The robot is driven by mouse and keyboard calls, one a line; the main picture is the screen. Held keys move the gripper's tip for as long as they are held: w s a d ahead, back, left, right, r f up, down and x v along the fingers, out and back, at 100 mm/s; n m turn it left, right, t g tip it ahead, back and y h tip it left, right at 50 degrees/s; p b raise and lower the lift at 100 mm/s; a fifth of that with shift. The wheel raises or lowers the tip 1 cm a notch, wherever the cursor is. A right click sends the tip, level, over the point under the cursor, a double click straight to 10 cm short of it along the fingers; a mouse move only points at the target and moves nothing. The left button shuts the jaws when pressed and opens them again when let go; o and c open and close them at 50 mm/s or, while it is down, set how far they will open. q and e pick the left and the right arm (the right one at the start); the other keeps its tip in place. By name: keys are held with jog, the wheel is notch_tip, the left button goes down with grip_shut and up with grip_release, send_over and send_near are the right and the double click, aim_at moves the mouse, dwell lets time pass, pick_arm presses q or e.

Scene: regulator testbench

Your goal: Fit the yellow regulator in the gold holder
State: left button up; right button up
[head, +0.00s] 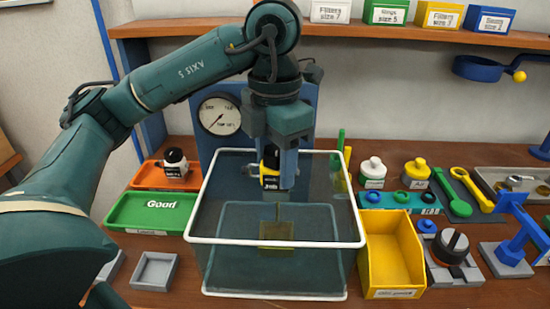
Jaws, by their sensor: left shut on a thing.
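The yellow regulator (270,182), with a black upper part, is beneath my left gripper (274,162), inside the outline of the white-rimmed clear tank. My left gripper points down and is shut on the regulator; its fingers are partly hidden. The gold holder (276,231) is a squarish block seen through the tank's clear front wall. It appears lower in the picture than the regulator, with a visible gap between them. My right gripper is not in view.
The tank's white rim (275,243) surrounds the work area. A dial gauge (219,116) stands behind. The green tray (123,213) and orange tray (145,176) lie left; a yellow bin (378,267) stands right. A shelf (350,34) with labelled boxes runs above.

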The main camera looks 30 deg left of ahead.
aim_at(275, 201)
pick_arm(q)
jog(key=shift+f+b, duration=0.55)
jog(key=shift+f, duration=0.05)
dwell(0.6)
jog(key=shift+f+b, duration=3)
jog(key=shift+f, duration=0.6)
dwell(3.2)
